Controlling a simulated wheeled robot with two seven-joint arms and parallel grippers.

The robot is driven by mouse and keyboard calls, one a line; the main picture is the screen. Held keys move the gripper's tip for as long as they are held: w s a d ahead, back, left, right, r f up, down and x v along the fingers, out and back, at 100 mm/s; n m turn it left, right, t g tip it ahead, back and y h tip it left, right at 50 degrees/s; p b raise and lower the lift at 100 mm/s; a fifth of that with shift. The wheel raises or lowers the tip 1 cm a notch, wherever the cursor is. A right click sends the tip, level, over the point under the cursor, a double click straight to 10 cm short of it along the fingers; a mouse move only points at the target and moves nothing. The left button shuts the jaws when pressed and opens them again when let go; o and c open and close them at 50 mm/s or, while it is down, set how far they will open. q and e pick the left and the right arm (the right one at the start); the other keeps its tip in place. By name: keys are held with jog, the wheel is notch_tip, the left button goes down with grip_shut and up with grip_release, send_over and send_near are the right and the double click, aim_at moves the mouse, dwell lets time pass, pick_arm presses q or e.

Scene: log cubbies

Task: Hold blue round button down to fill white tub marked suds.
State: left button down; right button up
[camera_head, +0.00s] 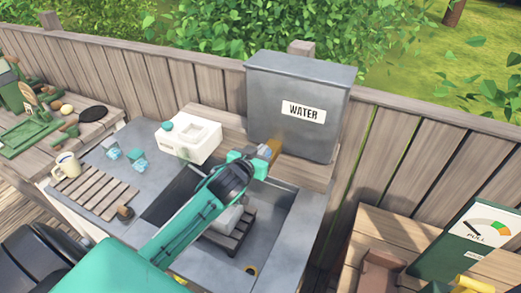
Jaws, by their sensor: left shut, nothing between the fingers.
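My left arm reaches up from the bottom left across the sink. Its gripper (264,151) is shut and empty, with its tips at the lower front of the grey tank marked WATER (303,104), beside a brass-coloured fitting (274,147). I cannot make out a blue round button there; the gripper covers part of that spot. A white tub (228,217) stands on a slatted rack in the sink, below the arm and partly hidden by it. No marking on it can be read. My right gripper is not in view.
A white box (188,141) with a teal round piece on top stands left of the tank. A mug (67,166), blue cubes (139,165) and a slatted mat (94,191) lie on the left counter. A green PULL panel (470,240) stands at right.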

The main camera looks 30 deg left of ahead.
pick_arm(q)
jog(key=shift+s+f+b, duration=0.1)
jog(key=shift+f+b, duration=0.25)
jog(key=shift+f, duration=0.7)
dwell(0.5)
jog(key=shift+f, duration=0.1)
dwell(3.8)
